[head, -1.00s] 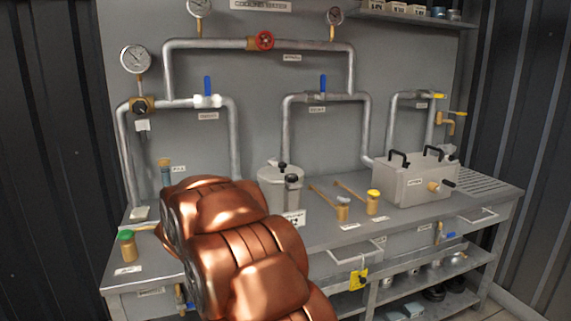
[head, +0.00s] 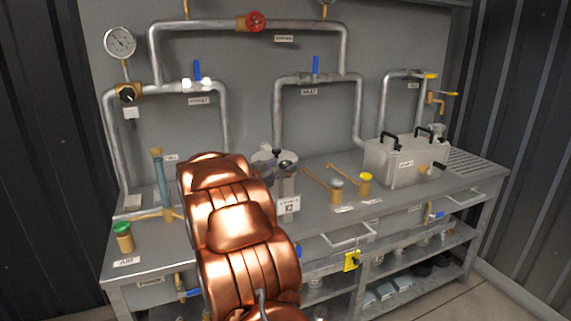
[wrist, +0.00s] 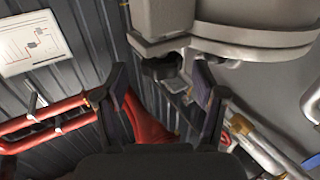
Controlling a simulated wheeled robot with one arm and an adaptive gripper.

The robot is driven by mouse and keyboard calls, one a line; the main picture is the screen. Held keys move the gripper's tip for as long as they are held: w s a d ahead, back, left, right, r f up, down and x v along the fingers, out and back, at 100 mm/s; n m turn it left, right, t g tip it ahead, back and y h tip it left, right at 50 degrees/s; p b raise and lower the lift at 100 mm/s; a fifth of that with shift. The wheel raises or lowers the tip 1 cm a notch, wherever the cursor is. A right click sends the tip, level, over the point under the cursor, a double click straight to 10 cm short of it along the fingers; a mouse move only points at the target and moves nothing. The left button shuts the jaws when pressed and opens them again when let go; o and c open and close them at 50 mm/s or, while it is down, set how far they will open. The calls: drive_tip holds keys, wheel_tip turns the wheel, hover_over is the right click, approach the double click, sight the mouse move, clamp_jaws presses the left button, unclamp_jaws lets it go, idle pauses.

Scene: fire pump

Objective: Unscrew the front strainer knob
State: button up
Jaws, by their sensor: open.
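The strainer (head: 289,186) is a pale grey canister with a label, standing on the bench right of my copper-coloured arm. A dark knob (head: 286,165) shows near its front top, with another dark knob behind it. My gripper (head: 265,168) is beside the canister's upper left, partly hidden by my arm. In the wrist view my gripper (wrist: 163,92) is open, its two dark fingers apart. A black knob (wrist: 160,68) under the grey canister's rim (wrist: 225,48) shows between and beyond the fingertips. I cannot tell whether either finger touches it.
Pipes with blue-lever valves (head: 315,68) run behind. The bench front is mostly clear.

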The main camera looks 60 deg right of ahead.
drive_tip(key=shift+d, duration=1.35)
drive_tip(key=shift+c, duration=0.3)
drive_tip(key=c, duration=1.1)
drive_tip(key=shift+s+n+t+b, duration=0.1)
drive_tip(key=shift+n+t+b, duration=0.2)
drive_tip(key=shift+t+b, duration=0.15)
drive_tip(key=shift+f+n+t+b, duration=0.2)
drive_tip(key=shift+n+t+b, duration=0.2)
drive_tip(key=shift+t+b, duration=0.3)
drive_tip(key=n+t+b, duration=0.1)
drive_tip(key=t+b, duration=0.1)
drive_tip(key=b, duration=0.1)
drive_tip(key=n+t+y+b, duration=0.1)
drive_tip(key=n+t+b, duration=0.1)
drive_tip(key=t+b, duration=0.1)
drive_tip(key=shift+f+n+b, duration=0.15)
drive_tip(key=shift+n+b, duration=0.15)
drive_tip(key=shift+b, duration=0.45)
drive_tip(key=n+t+y+b, duration=0.1)
drive_tip(key=t+b, duration=0.1)
drive_tip(key=b, duration=0.2)
drive_tip(key=shift+r+n+t+y+b, duration=0.45)
drive_tip(key=shift+n+t+b, duration=0.35)
drive_tip(key=shift+b, duration=0.85)
